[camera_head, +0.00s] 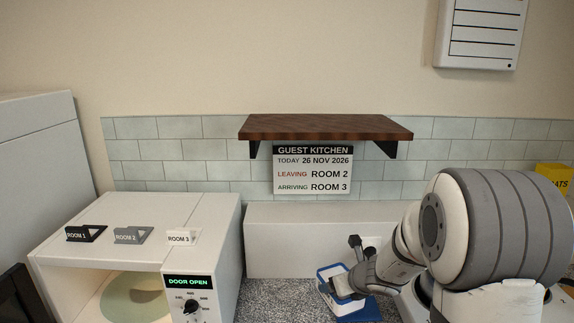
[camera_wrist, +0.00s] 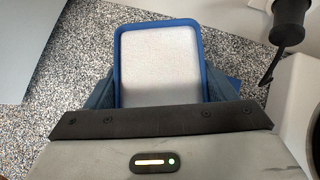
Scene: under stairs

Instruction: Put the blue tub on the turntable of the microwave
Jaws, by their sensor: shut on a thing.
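The blue tub (camera_head: 328,273) has a blue rim and a pale top face; it also shows in the wrist view (camera_wrist: 160,62). My gripper (camera_head: 344,286) is shut on the tub, with a finger at each side of it. The tub is over the speckled counter, right of the microwave (camera_head: 205,215); I cannot tell how far above the counter it is. The microwave's display reads DOOR OPEN. Its pale green round turntable (camera_head: 135,300) shows through the open front, cut off by the bottom edge of the view.
Room tags stand on top of the microwave, including the ROOM 3 tag (camera_head: 181,238). A wooden shelf (camera_head: 325,128) juts from the wall above a guest kitchen sign (camera_head: 313,170). A white box-like block (camera_head: 290,240) stands behind the tub. A blue patch (camera_head: 365,311) lies beside the tub.

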